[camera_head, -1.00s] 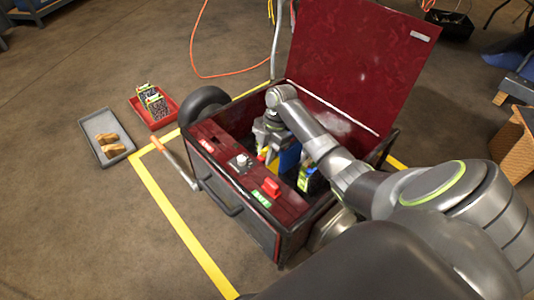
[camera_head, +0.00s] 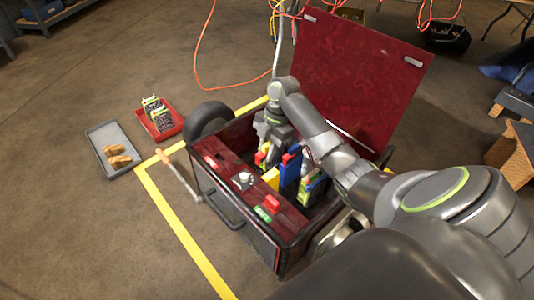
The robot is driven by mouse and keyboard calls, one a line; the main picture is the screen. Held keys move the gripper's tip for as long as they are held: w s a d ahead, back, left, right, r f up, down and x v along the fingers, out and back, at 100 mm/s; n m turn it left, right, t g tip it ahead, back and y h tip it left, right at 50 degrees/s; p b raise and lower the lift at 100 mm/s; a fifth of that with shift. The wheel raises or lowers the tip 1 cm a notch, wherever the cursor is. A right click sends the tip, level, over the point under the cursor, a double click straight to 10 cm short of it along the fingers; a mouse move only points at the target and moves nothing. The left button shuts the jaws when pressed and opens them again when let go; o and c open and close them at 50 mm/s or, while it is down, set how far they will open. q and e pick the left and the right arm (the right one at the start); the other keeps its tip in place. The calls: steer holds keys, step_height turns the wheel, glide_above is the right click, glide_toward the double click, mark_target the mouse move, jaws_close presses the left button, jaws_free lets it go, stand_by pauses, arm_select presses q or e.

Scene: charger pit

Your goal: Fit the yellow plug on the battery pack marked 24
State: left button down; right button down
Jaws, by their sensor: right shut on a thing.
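My right gripper (camera_head: 274,150) reaches down into the open dark red charger box, near its left inner end. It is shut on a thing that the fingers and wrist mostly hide. A small yellow and red piece (camera_head: 262,157) shows just beside the fingertips; I cannot tell if it is held. A yellow piece (camera_head: 271,179) stands behind the front panel. A blue block (camera_head: 291,166) stands right of the gripper, and a pack with yellow-green parts (camera_head: 310,189) stands further right. The number 24 is not readable on any of them. My left gripper is not in view.
The box's front panel (camera_head: 228,166) carries a knob and red parts. Its lid (camera_head: 360,70) stands open behind. A red tray (camera_head: 166,133) with several packs and a grey tray (camera_head: 101,136) with brown pieces lie left on clear floor. An orange cable (camera_head: 196,50) lies behind.

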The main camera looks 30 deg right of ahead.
steer(key=shift+r, duration=0.15)
steer(key=shift+f+b, duration=0.75)
steer(key=shift+f, duration=1.35)
